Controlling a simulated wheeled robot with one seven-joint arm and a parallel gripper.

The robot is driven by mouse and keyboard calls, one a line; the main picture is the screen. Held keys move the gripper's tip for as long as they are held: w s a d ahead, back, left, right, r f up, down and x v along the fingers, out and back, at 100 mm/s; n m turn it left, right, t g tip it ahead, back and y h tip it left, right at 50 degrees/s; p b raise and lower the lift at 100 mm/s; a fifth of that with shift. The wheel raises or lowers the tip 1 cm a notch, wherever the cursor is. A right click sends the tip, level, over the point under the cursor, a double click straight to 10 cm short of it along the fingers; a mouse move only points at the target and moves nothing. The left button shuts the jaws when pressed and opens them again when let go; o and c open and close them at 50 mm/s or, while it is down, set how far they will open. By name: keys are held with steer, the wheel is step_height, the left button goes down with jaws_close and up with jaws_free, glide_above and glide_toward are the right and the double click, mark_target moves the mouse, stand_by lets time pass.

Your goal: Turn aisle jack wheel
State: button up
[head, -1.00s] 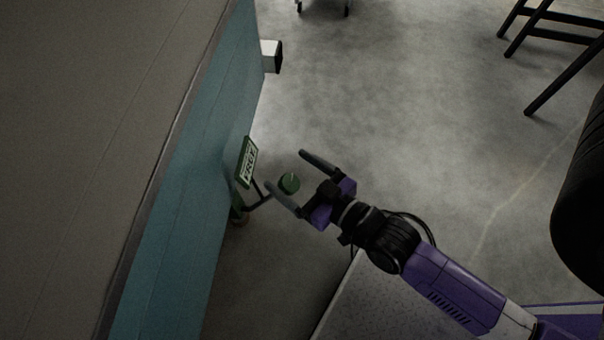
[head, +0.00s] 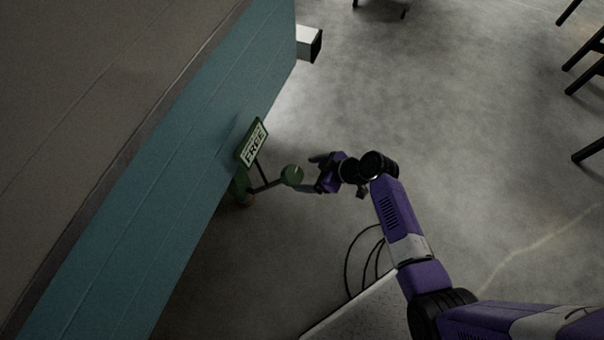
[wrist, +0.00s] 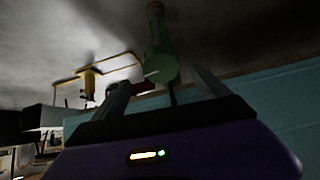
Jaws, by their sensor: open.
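A green and white sign (head: 254,143) with partly readable lettering is above the crank. My gripper (head: 306,174) is at the knob's right side, its fingers partly hidden by the knob in the head view.
The teal camper wall (head: 170,190) runs diagonally along the left. A white and black block (head: 309,43) juts from it farther back. Dark-legged furniture (head: 585,55) stands at the upper right. The grey floor (head: 450,110) between is clear.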

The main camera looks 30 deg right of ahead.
mark_target(295, 175)
steer(key=shift+w+a+f, duration=0.15)
steer(key=shift+f, duration=0.15)
steer(key=shift+b+x, duration=0.75)
steer(key=shift+x, duration=2.75)
steer(key=c, duration=1.4)
